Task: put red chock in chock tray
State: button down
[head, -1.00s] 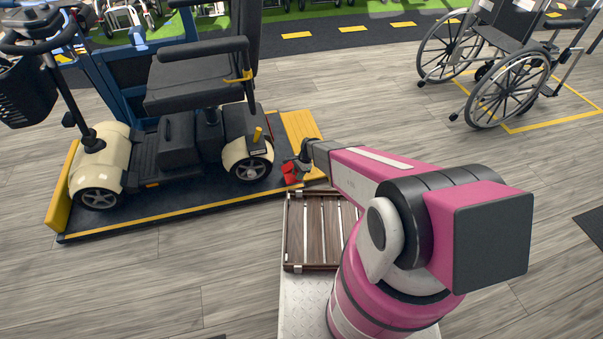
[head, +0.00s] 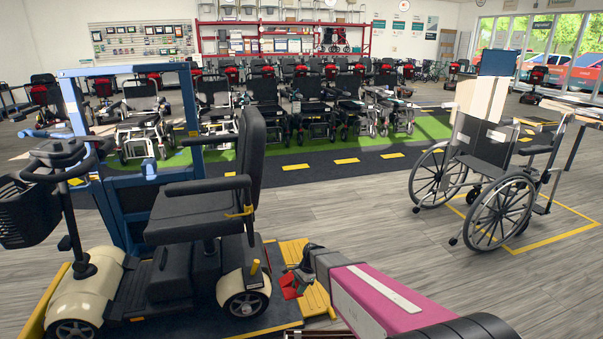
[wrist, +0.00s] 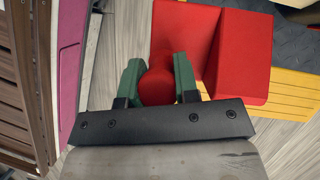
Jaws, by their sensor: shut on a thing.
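The red chock (wrist: 232,45) fills the upper middle of the wrist view, a wedge with a rounded red knob. My gripper (wrist: 158,80) has its green fingers shut on the knob. In the head view the red chock (head: 290,286) shows small at the end of my arm, beside my gripper (head: 302,272), over the yellow ramp end of the scooter platform. A brown slatted tray (wrist: 20,85) stands at the left edge of the wrist view. I cannot tell if it is the chock tray. In the head view it is almost wholly below the frame.
A cream and black scooter (head: 200,215) stands on the platform at left, with a blue frame (head: 120,200) behind it. A wheelchair (head: 490,185) stands at right inside a yellow floor outline. Grey floor between them is clear. Rows of wheelchairs and scooters (head: 300,100) line the back.

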jog(key=d+r+n, duration=0.2)
jog(key=d+r, duration=0.4)
jog(key=r, duration=0.8)
jog(key=s+d+r+n+g+h, duration=0.1)
jog(key=d+r, duration=0.6)
jog(key=r, duration=0.8)
jog(key=s+d+r+n, duration=0.1)
jog(key=d+r, duration=0.6)
jog(key=r, duration=0.7)
jog(key=shift+s+d+r+n+g+h, duration=0.2)
jog(key=shift+s+r+n+g+h, duration=0.15)
jog(key=shift+n, duration=0.45)
